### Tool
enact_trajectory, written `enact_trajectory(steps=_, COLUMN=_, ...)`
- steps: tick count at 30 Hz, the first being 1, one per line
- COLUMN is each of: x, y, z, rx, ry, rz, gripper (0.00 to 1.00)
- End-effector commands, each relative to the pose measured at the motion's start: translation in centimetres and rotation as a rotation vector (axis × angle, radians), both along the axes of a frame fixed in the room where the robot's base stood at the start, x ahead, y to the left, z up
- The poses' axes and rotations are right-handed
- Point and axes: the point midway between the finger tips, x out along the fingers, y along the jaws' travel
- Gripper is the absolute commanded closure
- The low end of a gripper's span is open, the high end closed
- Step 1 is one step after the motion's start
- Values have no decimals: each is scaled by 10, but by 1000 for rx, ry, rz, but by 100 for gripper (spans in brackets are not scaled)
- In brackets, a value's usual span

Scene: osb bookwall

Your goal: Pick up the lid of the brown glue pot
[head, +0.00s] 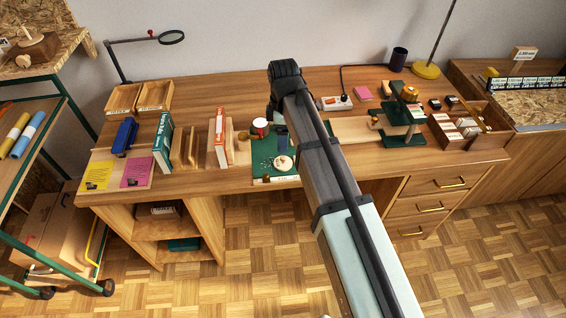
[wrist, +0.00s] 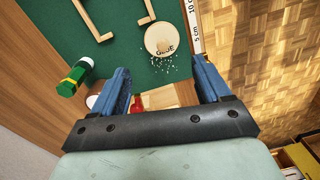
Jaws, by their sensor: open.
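A round cream disc marked GLUE (wrist: 160,38) shows in the wrist view, with white specks beside it on the green mat (wrist: 115,58). It looks like the glue pot's top, seen from above; I cannot tell the lid from the pot beneath. In the head view a pale round disc (head: 284,163) lies on the green mat (head: 262,160). My gripper (wrist: 161,74) is open, with its two blue fingers apart. The GLUE disc is beyond the fingertips, between their lines and nearer the right finger. Nothing is held.
A ruler (wrist: 194,22) runs along the mat's right edge. A red-and-white pot (head: 260,127) and upright books (head: 221,137) stand left of my arm. A wooden frame piece (wrist: 95,22) lies on the mat.

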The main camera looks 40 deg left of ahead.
Motion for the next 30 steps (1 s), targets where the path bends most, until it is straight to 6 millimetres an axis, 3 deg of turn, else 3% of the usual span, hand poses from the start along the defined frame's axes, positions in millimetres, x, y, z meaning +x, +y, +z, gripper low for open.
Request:
enact_trajectory(steps=6, x=-2, y=-1, z=-31, rx=-1, ry=1, rz=0, gripper=24)
enact_trajectory(steps=19, x=-3, y=-3, z=-51, rx=1, ry=1, rz=-1, gripper=24)
enact_trajectory(steps=30, x=-6, y=-5, z=-91, rx=1, ry=1, rz=-1, gripper=24)
